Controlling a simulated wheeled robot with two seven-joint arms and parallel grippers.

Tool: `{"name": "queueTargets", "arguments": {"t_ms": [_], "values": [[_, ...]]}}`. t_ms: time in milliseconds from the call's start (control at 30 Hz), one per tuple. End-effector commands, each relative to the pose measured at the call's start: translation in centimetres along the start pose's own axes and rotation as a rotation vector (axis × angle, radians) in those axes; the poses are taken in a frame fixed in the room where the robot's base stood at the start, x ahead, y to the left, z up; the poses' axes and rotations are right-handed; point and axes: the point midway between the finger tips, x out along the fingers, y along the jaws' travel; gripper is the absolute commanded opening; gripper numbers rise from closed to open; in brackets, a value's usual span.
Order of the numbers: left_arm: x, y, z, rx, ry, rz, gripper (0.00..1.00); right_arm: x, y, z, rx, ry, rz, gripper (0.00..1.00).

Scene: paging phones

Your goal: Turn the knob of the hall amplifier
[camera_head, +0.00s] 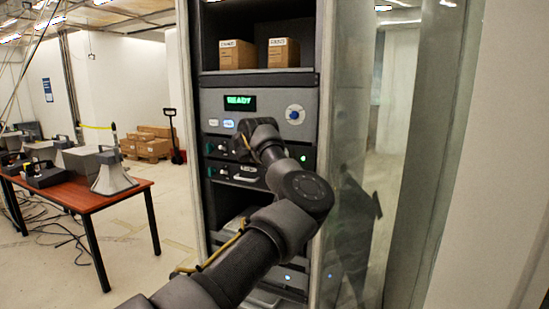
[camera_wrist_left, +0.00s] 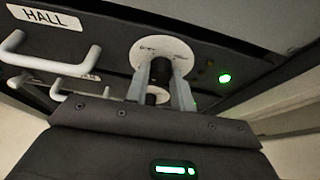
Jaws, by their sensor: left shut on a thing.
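The hall amplifier is a dark rack panel with a white HALL label in the left wrist view (camera_wrist_left: 45,17). A pale handle (camera_wrist_left: 52,60) sits left of its round white dial plate (camera_wrist_left: 150,48), and a green light (camera_wrist_left: 224,78) glows to the right. My left gripper (camera_wrist_left: 162,75) is shut on the dark knob (camera_wrist_left: 160,69) in the middle of the dial plate, one finger on each side. In the head view my left wrist and arm cover the knob and part of the amplifier front (camera_head: 302,155). My right gripper is not in view.
Above the amplifiers is a grey panel with a green READY display (camera_head: 240,102) and a round dial (camera_head: 295,114). Two cartons (camera_head: 237,55) sit on a higher shelf. A glass door (camera_head: 365,200) stands right of the rack. A red-topped table (camera_head: 90,198) holds horn speakers at left.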

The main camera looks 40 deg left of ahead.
Motion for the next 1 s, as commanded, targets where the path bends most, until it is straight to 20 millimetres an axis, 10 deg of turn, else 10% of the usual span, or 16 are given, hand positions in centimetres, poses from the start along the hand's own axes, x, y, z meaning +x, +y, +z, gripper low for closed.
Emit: {"name": "queueTargets", "arguments": {"t_ms": [233,267,400,1000], "values": [[0.1,-0.1,-0.2,-0.003,0.003,-0.001,0.01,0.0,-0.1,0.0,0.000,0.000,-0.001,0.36],[0.1,-0.1,-0.2,-0.003,0.003,-0.001,0.27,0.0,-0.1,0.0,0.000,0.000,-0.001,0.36],[0.1,0.0,-0.1,-0.002,0.003,-0.001,0.45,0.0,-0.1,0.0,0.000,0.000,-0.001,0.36],[-3.1,0.1,-0.2,-0.003,-0.003,0.004,0.46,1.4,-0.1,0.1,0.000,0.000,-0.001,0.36]]}}
